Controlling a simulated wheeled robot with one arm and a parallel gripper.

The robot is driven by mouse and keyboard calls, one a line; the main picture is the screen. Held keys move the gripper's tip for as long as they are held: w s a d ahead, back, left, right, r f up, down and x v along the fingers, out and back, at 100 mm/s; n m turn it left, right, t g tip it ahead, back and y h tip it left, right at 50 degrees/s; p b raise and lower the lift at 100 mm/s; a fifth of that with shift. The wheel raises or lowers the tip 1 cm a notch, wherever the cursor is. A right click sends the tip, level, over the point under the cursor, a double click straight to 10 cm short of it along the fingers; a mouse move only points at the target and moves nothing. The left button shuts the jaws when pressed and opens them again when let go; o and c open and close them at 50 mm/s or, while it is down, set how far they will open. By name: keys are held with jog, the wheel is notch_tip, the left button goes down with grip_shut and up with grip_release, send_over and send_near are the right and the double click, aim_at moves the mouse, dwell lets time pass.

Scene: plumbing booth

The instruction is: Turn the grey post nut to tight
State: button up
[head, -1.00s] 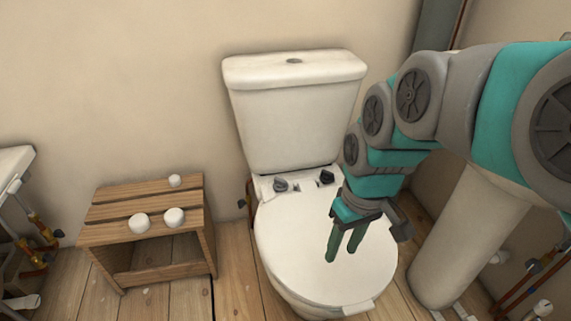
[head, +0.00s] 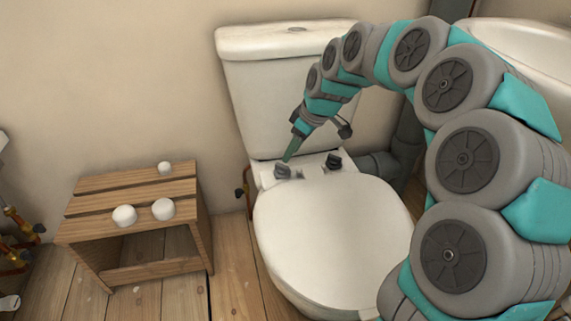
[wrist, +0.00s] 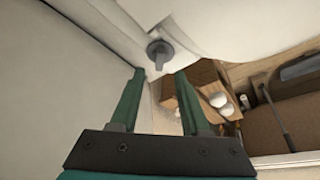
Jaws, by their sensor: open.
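The grey post nut (head: 283,172) sits on the left of the white hinge strip behind the toilet seat. In the wrist view the grey nut (wrist: 159,52) shows a round body with one wing pointing down toward my gripper. My gripper (head: 288,158) points down at it from just above. In the wrist view my gripper (wrist: 160,74) is open, with its two green fingers apart and the nut a little beyond the tips, roughly centred between them. Nothing is between the fingers. Whether a fingertip touches the nut cannot be told.
A black nut (head: 333,161) sits to the right on the same strip. The cistern (head: 262,95) rises close behind, and the closed lid (head: 335,235) lies in front. A wooden crate (head: 130,225) with three white round pieces stands to the left.

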aim_at(284, 166)
jog(key=x, duration=0.6)
grip_shut()
jog(key=shift+f, duration=0.1)
dwell(0.4)
